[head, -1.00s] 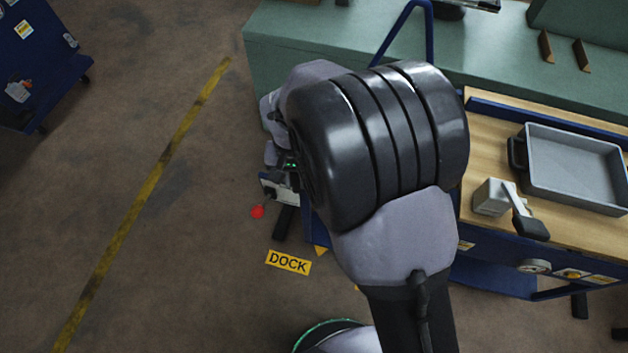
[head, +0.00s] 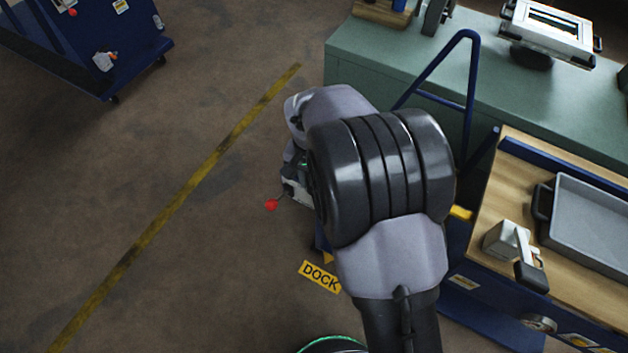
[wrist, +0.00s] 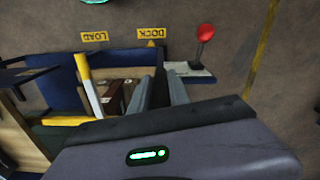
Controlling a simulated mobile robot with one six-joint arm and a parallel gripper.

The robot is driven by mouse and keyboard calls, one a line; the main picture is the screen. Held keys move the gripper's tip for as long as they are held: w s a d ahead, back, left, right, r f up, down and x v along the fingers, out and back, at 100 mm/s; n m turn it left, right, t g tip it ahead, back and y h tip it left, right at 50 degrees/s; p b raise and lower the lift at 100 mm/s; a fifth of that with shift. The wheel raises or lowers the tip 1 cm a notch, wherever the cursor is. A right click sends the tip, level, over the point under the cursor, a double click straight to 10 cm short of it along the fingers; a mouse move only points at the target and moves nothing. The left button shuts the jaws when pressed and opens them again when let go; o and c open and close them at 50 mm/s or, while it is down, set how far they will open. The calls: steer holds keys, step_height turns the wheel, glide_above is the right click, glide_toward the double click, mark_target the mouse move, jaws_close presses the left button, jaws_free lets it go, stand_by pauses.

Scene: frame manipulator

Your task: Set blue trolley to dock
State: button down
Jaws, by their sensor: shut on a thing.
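The blue trolley is mostly hidden behind my arm in the head view; its tall blue handle frame (head: 467,100) stands up to the right of the arm. In the wrist view I see its blue body (wrist: 62,88) with a yellow bar (wrist: 90,85). My gripper (wrist: 162,82) is shut, apparently on part of the trolley; the exact grip point is unclear. The yellow DOCK label (head: 320,276) lies on the floor just in front, and also shows in the wrist view (wrist: 153,33) beside a LOAD label (wrist: 95,36). A red knob (head: 270,204) stands beside the gripper.
A wood-topped blue bench (head: 490,215) with a grey tray (head: 590,225) and a white handled device (head: 505,240) is on the right. A green cabinet (head: 380,60) stands behind. Another blue cart (head: 90,50) is far left. Floor around the yellow line (head: 180,195) is clear.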

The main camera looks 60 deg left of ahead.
steer(key=shift+a+r, duration=0.15)
steer(key=shift+a, duration=0.1)
steer(key=c, duration=1.4)
jaws_free()
steer(key=shift+s, duration=0.1)
steer(key=shift+c, duration=0.2)
steer(key=shift+o, duration=0.7)
steer(key=shift+s+a, duration=0.1)
steer(key=shift+a, duration=0.05)
step_height(320, 180, up, 17)
steer(key=p, duration=0.5)
steer(key=shift+p, duration=0.4)
steer(key=shift+r, duration=0.1)
